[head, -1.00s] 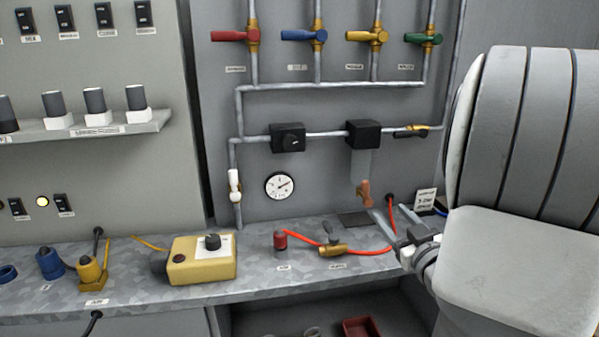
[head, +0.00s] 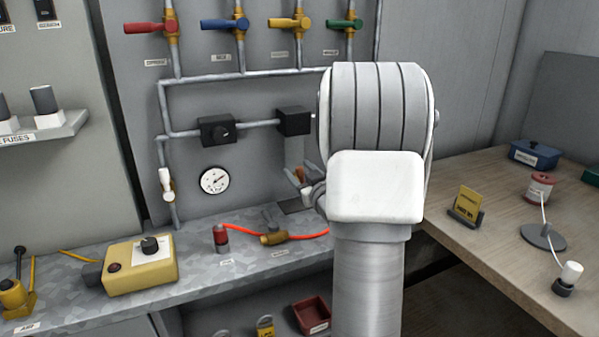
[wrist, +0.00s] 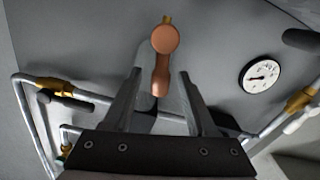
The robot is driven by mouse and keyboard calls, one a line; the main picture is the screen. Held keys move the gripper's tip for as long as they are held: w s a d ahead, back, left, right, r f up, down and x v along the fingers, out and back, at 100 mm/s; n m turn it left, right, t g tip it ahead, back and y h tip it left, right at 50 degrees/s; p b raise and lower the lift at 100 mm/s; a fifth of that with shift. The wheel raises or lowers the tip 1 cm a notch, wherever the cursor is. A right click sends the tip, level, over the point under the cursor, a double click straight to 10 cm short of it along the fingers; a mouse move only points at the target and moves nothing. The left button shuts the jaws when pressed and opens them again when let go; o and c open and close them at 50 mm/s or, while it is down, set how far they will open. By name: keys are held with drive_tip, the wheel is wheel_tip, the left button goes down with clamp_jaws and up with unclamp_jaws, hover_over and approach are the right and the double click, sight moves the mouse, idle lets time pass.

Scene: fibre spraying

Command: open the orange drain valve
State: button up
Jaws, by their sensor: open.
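The orange drain valve (wrist: 165,40) shows in the wrist view as a copper-orange round knob on a short stem, top centre. Its lower stem lies between the tips of my gripper (wrist: 160,78), in the picture. The jaws are open, one finger on each side; I cannot tell whether either touches it. In the head view only a small orange bit of the valve (head: 299,174) shows below a black box. My gripper (head: 296,178) is there too, mostly hidden by my own arm.
A round gauge (wrist: 260,77) and grey pipes are on the wall around the valve. A red-orange hose (head: 310,235) with a brass fitting lies on the metal bench (head: 205,268) below. A yellow box (head: 140,268) stands on the bench's left. A wooden table (head: 480,240) is at right.

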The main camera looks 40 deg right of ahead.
clamp_jaws()
idle(0.3)
drive_tip(key=shift+s+d+m, duration=0.1)
drive_tip(key=shift+d+m, duration=0.2)
drive_tip(key=shift+m, duration=0.4)
drive_tip(key=shift+d+m, duration=0.3)
drive_tip(key=shift+m, duration=0.4)
unclamp_jaws()
drive_tip(key=shift+s, duration=0.15)
